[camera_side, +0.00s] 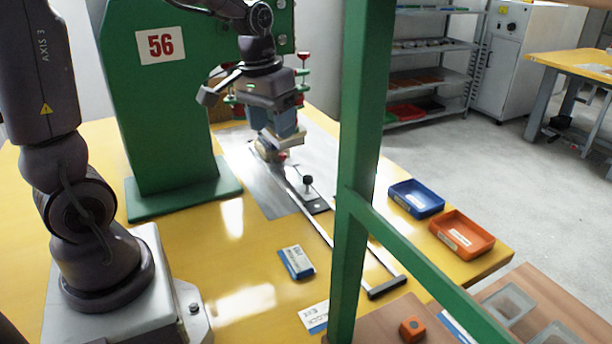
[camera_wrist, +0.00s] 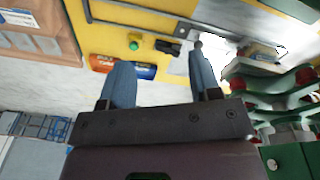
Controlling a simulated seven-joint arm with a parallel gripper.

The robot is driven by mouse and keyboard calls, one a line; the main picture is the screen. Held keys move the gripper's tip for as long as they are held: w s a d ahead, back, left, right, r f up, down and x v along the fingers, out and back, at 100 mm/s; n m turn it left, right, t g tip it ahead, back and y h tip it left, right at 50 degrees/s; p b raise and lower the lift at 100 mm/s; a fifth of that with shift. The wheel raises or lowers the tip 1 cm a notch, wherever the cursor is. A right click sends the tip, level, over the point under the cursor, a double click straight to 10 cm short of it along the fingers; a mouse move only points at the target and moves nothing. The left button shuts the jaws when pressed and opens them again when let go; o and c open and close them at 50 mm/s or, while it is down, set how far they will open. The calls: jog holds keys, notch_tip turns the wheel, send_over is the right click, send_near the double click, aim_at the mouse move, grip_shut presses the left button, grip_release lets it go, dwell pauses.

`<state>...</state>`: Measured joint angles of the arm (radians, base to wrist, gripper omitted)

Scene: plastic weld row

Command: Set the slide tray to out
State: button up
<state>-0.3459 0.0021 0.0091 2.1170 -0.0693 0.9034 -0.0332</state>
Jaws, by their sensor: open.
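The slide tray (camera_side: 318,207) is a dark plate with a black knob (camera_side: 307,180) standing on it. A small round knob shows near the right fingertip there; I cannot tell the distance.
The green press (camera_side: 160,110) marked 56 stands left of the tray. A green frame post (camera_side: 362,120) crosses the side view and hides part of the rails. A blue bin (camera_side: 416,198) and an orange bin (camera_side: 462,235) lie right. A blue-white box (camera_side: 296,262) lies near the rails.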

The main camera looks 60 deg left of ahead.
aim_at(307, 175)
jog(key=w+a+f+n+h, duration=0.1)
jog(key=w+a+f+n, duration=0.2)
jog(key=w+a+f, duration=0.4)
jog(key=w+a+f+n, duration=0.35)
jog(key=w+a, duration=0.25)
jog(key=a, duration=0.4)
jog(key=f, duration=0.4)
jog(key=w+d+f, duration=0.1)
jog(key=f, duration=0.4)
jog(key=d+f, duration=0.1)
jog(key=f, duration=0.3)
jog(key=shift+w+f, duration=0.3)
grip_shut()
jog(key=shift+d, duration=0.15)
